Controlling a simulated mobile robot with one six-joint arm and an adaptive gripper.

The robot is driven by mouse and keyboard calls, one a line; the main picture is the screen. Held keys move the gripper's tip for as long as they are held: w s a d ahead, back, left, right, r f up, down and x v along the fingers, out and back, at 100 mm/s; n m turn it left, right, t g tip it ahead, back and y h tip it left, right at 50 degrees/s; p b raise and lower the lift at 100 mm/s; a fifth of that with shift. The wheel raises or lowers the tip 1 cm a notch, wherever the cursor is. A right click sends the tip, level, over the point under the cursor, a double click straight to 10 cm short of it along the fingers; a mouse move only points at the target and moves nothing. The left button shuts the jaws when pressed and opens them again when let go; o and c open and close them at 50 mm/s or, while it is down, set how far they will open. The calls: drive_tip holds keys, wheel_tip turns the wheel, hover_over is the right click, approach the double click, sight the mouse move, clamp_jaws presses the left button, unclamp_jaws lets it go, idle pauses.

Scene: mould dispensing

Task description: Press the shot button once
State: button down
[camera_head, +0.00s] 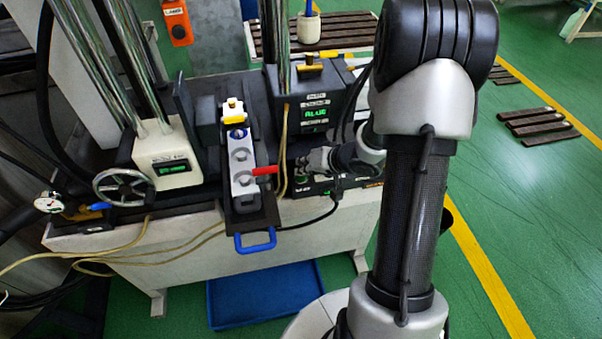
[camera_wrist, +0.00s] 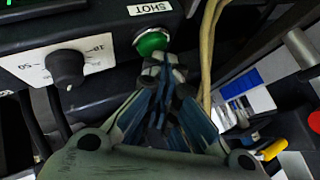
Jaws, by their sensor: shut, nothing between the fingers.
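The shot button is a round green button (camera_wrist: 151,43) in a metal ring, below a white label reading SHOT (camera_wrist: 150,8) in the wrist view. My gripper (camera_wrist: 164,70) is shut and empty. Its fingertips are right at the lower edge of the button and overlap it in the picture; I cannot tell whether they touch it. In the head view my gripper (camera_head: 312,160) is in front of the dark control box on the bench, and the button is not clearly visible there.
A black knob (camera_wrist: 66,68) on a white dial plate is left of the button. Tan cables (camera_wrist: 207,50) hang just right of it. In the head view, a mould with a red handle (camera_head: 264,170) stands left of my gripper. A blue tray (camera_head: 265,293) lies on the floor.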

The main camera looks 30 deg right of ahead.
wheel_tip(320, 180, up, 6)
drive_tip(key=p, duration=0.8)
idle(0.7)
drive_tip(key=shift+r, duration=0.1)
wheel_tip(320, 180, up, 10)
drive_tip(key=d+r+n+h, duration=0.1)
drive_tip(key=d+h, duration=0.1)
drive_tip(key=h, duration=0.2)
drive_tip(key=s+a+r+g+h, duration=0.1)
drive_tip(key=s+a+r+h, duration=0.2)
drive_tip(key=s+r, duration=0.4)
drive_tip(key=s+a+r+n+g+y, duration=0.1)
drive_tip(key=s+a+r+n+y, duration=0.1)
drive_tip(key=s+a, duration=0.5)
drive_tip(key=s+a+r+n+g+y+b, duration=0.1)
drive_tip(key=s+a+r+n+g, duration=0.1)
drive_tip(key=s+a, duration=0.5)
drive_tip(key=s, duration=0.5)
drive_tip(key=shift+r+y, duration=0.35)
drive_tip(key=shift+y, duration=0.05)
